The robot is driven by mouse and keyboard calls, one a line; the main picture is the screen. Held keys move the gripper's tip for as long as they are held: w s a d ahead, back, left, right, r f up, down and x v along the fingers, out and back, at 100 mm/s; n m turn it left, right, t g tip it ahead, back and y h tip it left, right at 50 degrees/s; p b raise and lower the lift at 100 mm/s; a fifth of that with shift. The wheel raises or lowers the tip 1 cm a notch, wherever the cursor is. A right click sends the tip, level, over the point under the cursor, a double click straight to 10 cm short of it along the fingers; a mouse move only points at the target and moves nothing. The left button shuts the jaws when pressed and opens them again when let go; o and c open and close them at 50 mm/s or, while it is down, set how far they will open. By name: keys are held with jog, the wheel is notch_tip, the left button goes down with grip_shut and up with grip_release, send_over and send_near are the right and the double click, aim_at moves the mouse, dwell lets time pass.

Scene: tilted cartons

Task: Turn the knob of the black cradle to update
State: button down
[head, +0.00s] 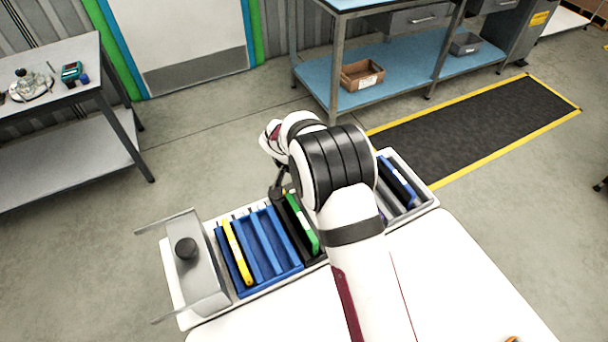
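The black cradle (313,257) stands in the row on the white bench, right of a blue cradle (268,268). A black cartridge with a green edge (302,222) sits tilted in it. My arm covers the right part of the black cradle, and I cannot make out its knob or its setting. My gripper (278,189) shows only as a small dark part below the wrist, at the far edge of the black cradle. I cannot tell whether it touches anything or how its fingers stand.
A yellow-edged cartridge (236,252) sits in the blue cradle. A grey metal fixture with a black round knob (186,248) stands at the row's left end. A grey cradle (412,208) with a blue-edged cartridge (397,180) is on the right. The bench front (465,285) is mostly clear.

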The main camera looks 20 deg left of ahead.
jog(key=shift+m, duration=0.3)
jog(key=shift+c, duration=1.8)
grip_release()
jog(key=v, duration=1.5)
jog(key=shift+a+r, duration=0.15)
jog(key=shift+r, duration=0.2)
jog(key=shift+s, duration=0.15)
